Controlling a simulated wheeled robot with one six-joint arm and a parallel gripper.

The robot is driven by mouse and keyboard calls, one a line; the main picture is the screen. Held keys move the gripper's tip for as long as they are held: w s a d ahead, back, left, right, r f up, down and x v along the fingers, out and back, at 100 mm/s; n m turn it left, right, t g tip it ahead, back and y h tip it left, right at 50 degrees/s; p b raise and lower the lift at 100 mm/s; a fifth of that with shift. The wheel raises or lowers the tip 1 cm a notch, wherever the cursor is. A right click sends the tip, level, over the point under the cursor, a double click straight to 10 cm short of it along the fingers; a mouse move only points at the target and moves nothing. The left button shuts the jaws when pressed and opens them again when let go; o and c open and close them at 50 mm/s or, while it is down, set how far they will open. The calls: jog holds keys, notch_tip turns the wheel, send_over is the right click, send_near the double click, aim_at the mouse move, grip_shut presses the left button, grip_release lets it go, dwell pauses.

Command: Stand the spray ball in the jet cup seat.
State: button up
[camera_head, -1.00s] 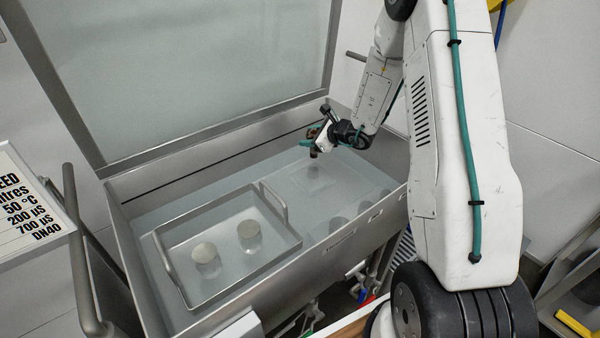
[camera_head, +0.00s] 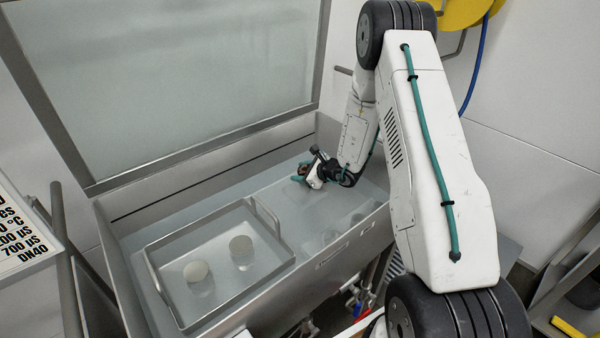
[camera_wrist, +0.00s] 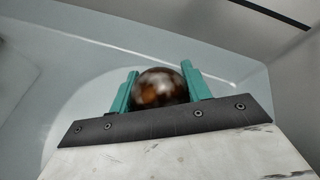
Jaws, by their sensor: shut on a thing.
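The spray ball (camera_wrist: 160,87) is a round, shiny brown ball between the two green fingers of my gripper (camera_wrist: 158,90) in the wrist view. My gripper is shut on it. In the head view my gripper (camera_head: 303,178) is low inside the steel tank, at its right back part, and the ball is too small and hidden to make out clearly. I cannot make out the jet cup seat; the tank floor around the gripper is partly covered by the gripper and arm.
A steel tray (camera_head: 215,308) with two handles stands in the tank, left of my gripper. Two pale round-topped pieces (camera_head: 197,271) (camera_head: 241,246) stand in it. The tank's front wall (camera_head: 330,262) and the raised glass lid (camera_head: 170,75) bound the space.

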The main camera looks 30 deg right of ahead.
jog(key=o, duration=1.1)
